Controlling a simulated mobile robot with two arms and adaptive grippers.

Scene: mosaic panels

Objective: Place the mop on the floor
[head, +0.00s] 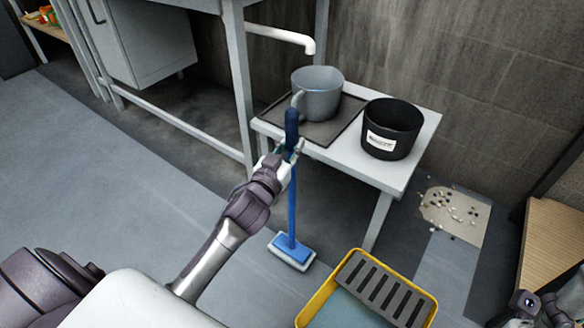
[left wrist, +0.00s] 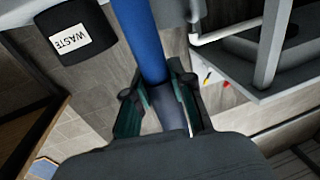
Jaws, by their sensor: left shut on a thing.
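The mop (head: 291,205) has a blue handle with a dark grip on top and a flat blue-and-white head (head: 292,252). It stands nearly upright in front of the small white table. The left wrist view shows the blue handle (left wrist: 140,40) running between my left fingers (left wrist: 160,95). The mop head is at or just above the grey floor (head: 150,205); I cannot tell if it touches. My right gripper (head: 535,308) shows partly at the bottom right corner; its jaws are unclear.
The white table (head: 350,155) carries a grey pot (head: 318,98) on a tray and a black waste bin (head: 391,130). A yellow bucket (head: 318,298) with a grey grate is right of the mop head. Pebbly debris (head: 452,212) lies by the wall. Floor at left is clear.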

